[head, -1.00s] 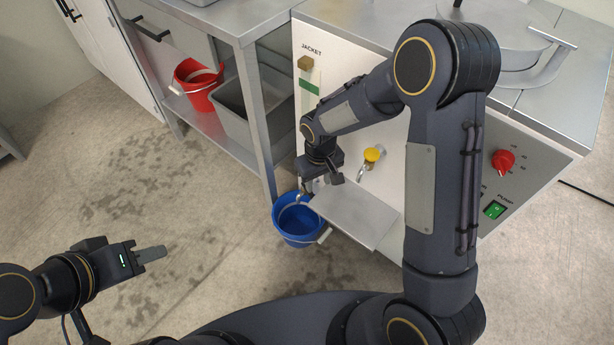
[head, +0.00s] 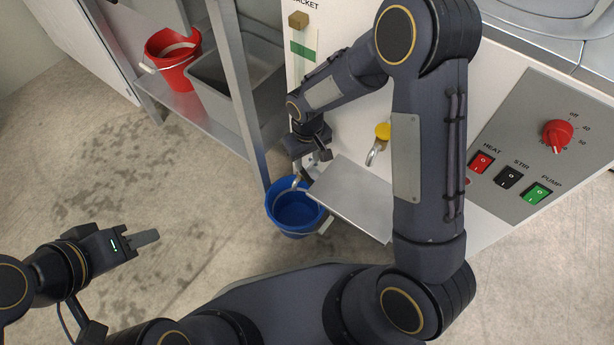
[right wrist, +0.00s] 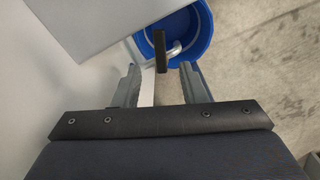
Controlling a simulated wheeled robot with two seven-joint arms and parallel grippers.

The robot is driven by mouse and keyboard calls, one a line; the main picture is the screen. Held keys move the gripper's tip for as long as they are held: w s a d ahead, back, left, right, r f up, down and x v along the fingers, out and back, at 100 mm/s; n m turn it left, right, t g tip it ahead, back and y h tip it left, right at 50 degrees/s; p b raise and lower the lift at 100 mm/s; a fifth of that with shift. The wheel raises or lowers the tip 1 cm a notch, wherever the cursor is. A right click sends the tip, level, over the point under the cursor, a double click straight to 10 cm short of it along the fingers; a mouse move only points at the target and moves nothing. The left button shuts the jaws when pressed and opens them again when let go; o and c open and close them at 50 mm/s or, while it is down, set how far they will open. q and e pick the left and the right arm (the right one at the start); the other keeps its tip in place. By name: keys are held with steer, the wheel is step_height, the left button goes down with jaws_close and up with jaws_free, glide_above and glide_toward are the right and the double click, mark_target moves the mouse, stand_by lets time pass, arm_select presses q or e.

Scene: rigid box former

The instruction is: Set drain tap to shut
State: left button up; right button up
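In the right wrist view, a tap with a black bar handle (right wrist: 161,50) and a bent metal spout (right wrist: 174,50) sits over a blue bucket (right wrist: 205,40). The handle's near end lies between the fingertips of my right gripper (right wrist: 160,72), with gaps on both sides. That gripper is open and holds nothing. In the head view the spout (head: 297,183) shows above the bucket (head: 296,212), below my right gripper (head: 318,157); the handle is largely hidden there. My left gripper (head: 146,238) is over bare floor, away from everything; its finger gap is not clear.
A second tap with a yellow knob (head: 383,131) is on the machine front, right of my gripper. A metal shelf plate (head: 350,195) juts out below it. A panel (head: 520,150) has a red dial and switches. A red bucket (head: 172,62) and grey tub stand on a rack.

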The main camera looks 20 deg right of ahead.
mark_target(307, 177)
step_height(307, 177, down, 8)
steer(key=b, duration=0.3)
steer(key=shift+r, duration=0.15)
